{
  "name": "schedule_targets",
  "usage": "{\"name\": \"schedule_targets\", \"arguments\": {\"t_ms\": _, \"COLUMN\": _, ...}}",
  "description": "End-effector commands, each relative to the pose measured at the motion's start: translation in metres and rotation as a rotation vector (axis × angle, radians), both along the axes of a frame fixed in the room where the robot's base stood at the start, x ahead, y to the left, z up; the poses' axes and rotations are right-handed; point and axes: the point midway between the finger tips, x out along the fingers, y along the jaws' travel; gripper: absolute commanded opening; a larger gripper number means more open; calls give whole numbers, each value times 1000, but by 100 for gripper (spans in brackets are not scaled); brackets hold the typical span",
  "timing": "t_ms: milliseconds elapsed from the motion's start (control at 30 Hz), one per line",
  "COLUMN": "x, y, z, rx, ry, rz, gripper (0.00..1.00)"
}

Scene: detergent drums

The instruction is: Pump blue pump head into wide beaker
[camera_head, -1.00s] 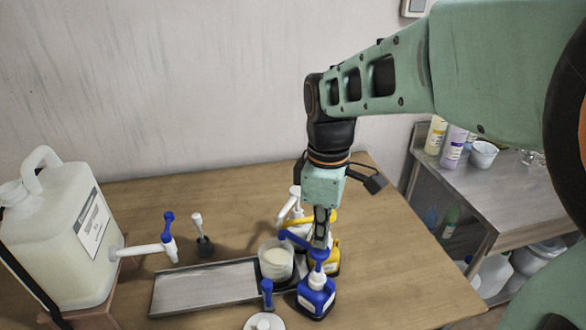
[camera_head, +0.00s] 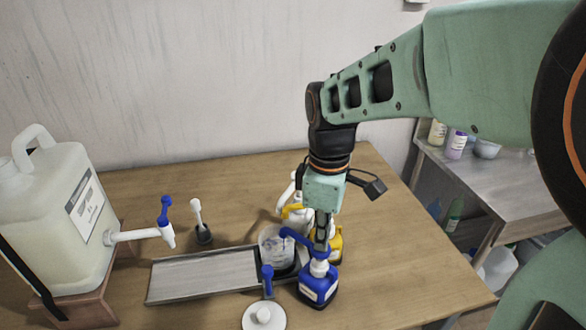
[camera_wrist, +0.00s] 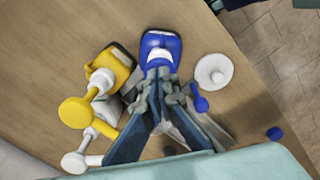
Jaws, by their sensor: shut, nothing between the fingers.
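The blue bottle (camera_head: 318,287) stands near the table's front, with a white collar and a blue pump head (camera_head: 303,239) whose spout points left. The spout's end is at the rim of a clear beaker (camera_head: 270,243), which stands on the dark right end of a metal tray. My gripper (camera_head: 321,246) is shut and points down onto the top of the blue pump head, apparently touching it. In the wrist view my gripper (camera_wrist: 160,92) lies in front of the blue bottle (camera_wrist: 160,45) and hides most of its pump head.
A yellow bottle (camera_head: 335,243) and a white pump bottle (camera_head: 298,200) stand close behind the blue bottle. A large canister (camera_head: 62,220) with a tap stands left. The tray's left part (camera_head: 200,277) is clear.

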Motion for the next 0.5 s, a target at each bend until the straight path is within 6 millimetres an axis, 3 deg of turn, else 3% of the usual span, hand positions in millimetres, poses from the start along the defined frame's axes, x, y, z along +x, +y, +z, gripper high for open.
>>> {"name": "schedule_targets", "arguments": {"t_ms": 167, "x": -1, "y": 0, "z": 4, "rx": -1, "ry": 3, "rz": 0, "gripper": 0}}
{"name": "schedule_targets", "arguments": {"t_ms": 500, "x": -1, "y": 0, "z": 35, "rx": 0, "ry": 2, "rz": 0, "gripper": 0}}
